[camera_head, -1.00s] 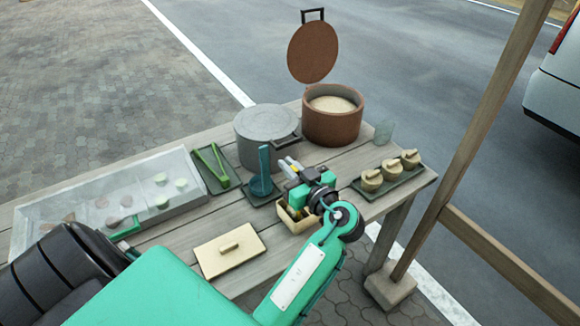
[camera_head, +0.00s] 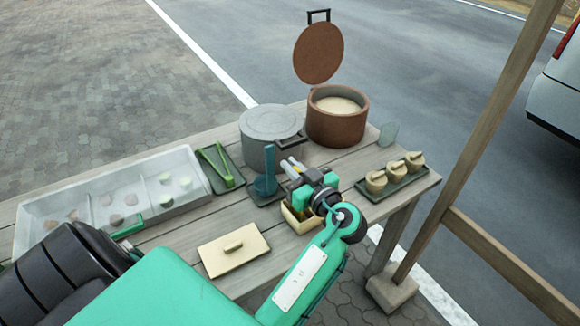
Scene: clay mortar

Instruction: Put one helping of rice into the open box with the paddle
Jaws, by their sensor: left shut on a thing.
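The rice (camera_head: 338,104) lies pale in a round brown pot (camera_head: 337,128) at the back of the table. The open beige box (camera_head: 303,224) sits near the front edge, partly hidden by my left gripper. A teal paddle (camera_head: 268,168) stands nearly upright, its broad end low over a dark rest (camera_head: 258,199). My left gripper (camera_head: 286,166) is beside the paddle, above the box. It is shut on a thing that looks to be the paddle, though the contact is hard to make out. My right gripper is not in view.
A grey lidded pot (camera_head: 271,142) stands behind the paddle. The brown lid (camera_head: 318,55) is raised. A beige lid (camera_head: 233,250) lies in front.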

